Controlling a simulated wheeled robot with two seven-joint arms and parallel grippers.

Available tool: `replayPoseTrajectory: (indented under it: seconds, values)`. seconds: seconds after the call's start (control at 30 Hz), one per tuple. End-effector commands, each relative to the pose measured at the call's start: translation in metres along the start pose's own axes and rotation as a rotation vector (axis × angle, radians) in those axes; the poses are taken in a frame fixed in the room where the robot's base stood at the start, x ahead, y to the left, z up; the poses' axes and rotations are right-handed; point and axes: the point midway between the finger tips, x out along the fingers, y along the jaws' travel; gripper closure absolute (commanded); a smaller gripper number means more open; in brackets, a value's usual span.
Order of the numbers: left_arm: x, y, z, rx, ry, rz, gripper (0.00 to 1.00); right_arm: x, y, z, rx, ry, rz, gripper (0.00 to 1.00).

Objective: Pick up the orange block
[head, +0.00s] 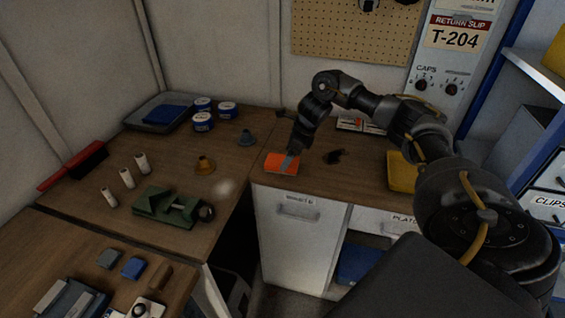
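The orange block (273,161) lies on the wooden counter, near its front edge, above a white drawer cabinet. My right arm reaches in from the right, and its gripper (288,158) points down at the block. A grey finger overlaps the block's right part in the picture. The second finger is not clear, so I cannot tell whether the gripper is open or closed on the block. The block appears to rest on the counter. My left gripper is not in view.
Blue-and-white tins (203,122) are behind. A pegboard (350,35) hangs behind.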

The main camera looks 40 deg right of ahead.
Motion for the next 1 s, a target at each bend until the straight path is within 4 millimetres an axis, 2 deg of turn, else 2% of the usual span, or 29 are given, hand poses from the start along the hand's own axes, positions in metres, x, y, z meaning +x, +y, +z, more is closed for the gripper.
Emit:
replayPoseTrajectory:
  seconds: [0.03, 0.2, 0.5, 0.87, 0.9, 1.0]
  values:
    - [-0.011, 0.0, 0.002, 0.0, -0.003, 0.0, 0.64, 0.004, 0.003, 0.003, 0.0, 0.003, 0.004, 0.13]
    - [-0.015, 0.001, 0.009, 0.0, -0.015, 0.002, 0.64, 0.028, 0.003, 0.003, 0.0, 0.002, 0.003, 0.13]
    - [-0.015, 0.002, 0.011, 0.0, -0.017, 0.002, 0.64, 0.034, 0.003, 0.002, -0.001, 0.0, 0.0, 0.13]
    - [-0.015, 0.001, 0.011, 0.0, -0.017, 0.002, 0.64, 0.033, 0.003, 0.003, -0.001, 0.0, 0.0, 0.6]
    - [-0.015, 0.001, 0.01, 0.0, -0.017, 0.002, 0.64, 0.033, 0.003, 0.003, -0.001, -0.001, 0.0, 0.63]
    - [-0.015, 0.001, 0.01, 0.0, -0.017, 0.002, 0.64, 0.033, 0.003, 0.003, -0.001, -0.001, 0.0, 0.63]
